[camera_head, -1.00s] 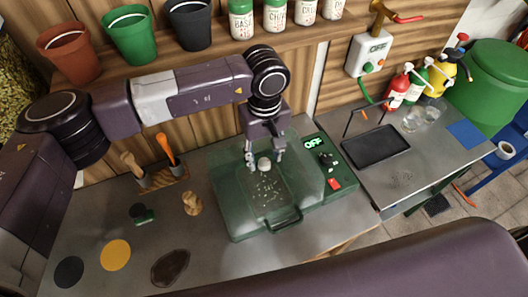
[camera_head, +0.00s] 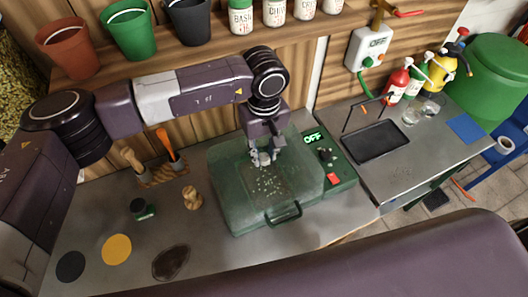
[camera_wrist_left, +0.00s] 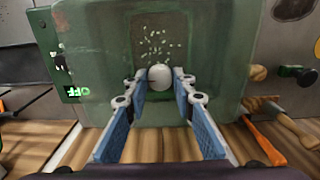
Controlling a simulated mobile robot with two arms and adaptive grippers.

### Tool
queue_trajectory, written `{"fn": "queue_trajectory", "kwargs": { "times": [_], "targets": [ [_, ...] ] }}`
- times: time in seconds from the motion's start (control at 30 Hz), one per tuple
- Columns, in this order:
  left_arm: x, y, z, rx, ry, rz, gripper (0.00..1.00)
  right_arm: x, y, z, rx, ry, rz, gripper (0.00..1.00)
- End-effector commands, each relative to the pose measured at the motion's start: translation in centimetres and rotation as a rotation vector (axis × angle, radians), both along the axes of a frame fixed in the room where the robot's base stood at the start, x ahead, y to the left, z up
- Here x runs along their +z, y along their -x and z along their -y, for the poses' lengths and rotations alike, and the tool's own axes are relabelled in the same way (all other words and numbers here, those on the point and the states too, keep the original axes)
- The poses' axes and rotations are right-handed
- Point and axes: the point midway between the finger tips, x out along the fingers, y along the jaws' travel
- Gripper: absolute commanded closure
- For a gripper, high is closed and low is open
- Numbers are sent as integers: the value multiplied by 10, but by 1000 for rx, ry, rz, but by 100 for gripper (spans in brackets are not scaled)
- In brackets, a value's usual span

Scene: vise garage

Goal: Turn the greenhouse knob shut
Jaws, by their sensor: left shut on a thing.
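The greenhouse (camera_head: 235,205) is a translucent green box with a front handle, and pale specks show in its middle. Its pale round knob (camera_head: 264,160) sits on top, and it also shows in the left wrist view (camera_wrist_left: 160,74). My left gripper (camera_head: 262,157) points down over the lid and is shut on this knob, one fingertip on each side. In the left wrist view its blue-padded fingers (camera_wrist_left: 160,88) reach the knob. A side panel carries a lit green "OFF" display (camera_head: 312,137), a black dial (camera_head: 325,155) and a red button (camera_head: 332,178). My right gripper is out of view.
A wooden pawn-like piece (camera_head: 191,197) and a green-based black item (camera_head: 142,208) stand left of the greenhouse. A tool holder (camera_head: 160,175) is behind them. A shelf with pots (camera_head: 128,35) runs above. A black tray (camera_head: 375,141) lies on the right bench.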

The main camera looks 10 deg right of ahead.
Motion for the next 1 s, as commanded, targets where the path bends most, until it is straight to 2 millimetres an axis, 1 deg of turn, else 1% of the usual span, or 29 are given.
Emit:
{"fn": "queue_trajectory", "kwargs": {
  "times": [0.17,0.37,0.5,0.7,1.0],
  "targets": [
    [-4,-1,0,53,1,3,100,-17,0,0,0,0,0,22],
    [-8,-1,0,181,2,5,100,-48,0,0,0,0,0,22],
    [-9,-2,0,306,1,6,100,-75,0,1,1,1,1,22],
    [-8,-2,0,498,2,6,100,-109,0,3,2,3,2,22],
    [-6,-1,0,783,1,5,100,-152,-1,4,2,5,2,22]
  ]
}}
